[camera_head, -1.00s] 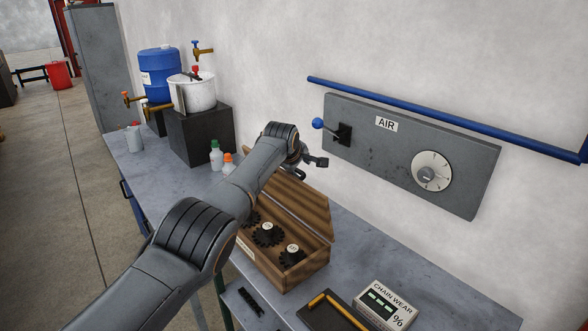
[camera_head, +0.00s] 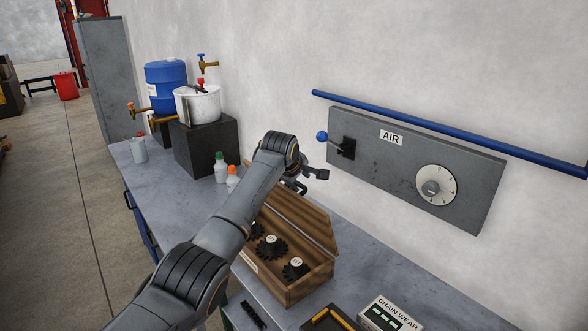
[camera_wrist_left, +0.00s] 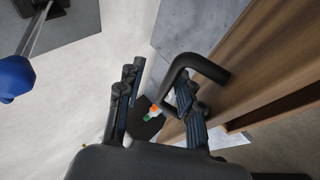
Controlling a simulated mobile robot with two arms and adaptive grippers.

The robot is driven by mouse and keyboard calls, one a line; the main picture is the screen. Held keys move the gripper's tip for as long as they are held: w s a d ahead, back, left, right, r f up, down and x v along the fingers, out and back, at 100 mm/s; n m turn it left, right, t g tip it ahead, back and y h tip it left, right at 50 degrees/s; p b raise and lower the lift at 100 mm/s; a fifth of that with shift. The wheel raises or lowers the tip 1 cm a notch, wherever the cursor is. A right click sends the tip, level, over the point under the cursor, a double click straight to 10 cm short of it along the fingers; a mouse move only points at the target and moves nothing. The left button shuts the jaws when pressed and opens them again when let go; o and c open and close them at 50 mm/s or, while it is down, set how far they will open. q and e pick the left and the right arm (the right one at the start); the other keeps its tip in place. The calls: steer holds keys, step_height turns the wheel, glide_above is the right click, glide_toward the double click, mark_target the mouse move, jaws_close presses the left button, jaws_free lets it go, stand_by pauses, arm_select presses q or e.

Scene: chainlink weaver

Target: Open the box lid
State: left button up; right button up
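The wooden box (camera_head: 292,291) stands on the bench with its lid (camera_head: 308,219) raised and tilted back toward the wall. Black gears (camera_head: 271,246) sit inside; my left arm hides the box's far left part. My left gripper (camera_head: 309,181) is above and behind the lid, with its fingers apart. In the left wrist view, the lid's wooden face (camera_wrist_left: 262,62) fills the right side and carries a bent black handle (camera_wrist_left: 190,62). The left gripper (camera_wrist_left: 158,100) is open there, its right finger overlapping the handle's lower end; contact cannot be told. My right gripper is out of view.
The grey AIR panel (camera_head: 400,165) with a blue-knobbed lever (camera_head: 322,136) is on the wall close to the gripper. Bottles (camera_head: 221,168), a black block (camera_head: 207,148) with a white pot and a blue barrel stand left. A chain wear box (camera_head: 388,316) lies in front.

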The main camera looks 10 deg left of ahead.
arm_select(q)
steer(key=v, duration=0.9)
steer(key=shift+d+r, duration=0.15)
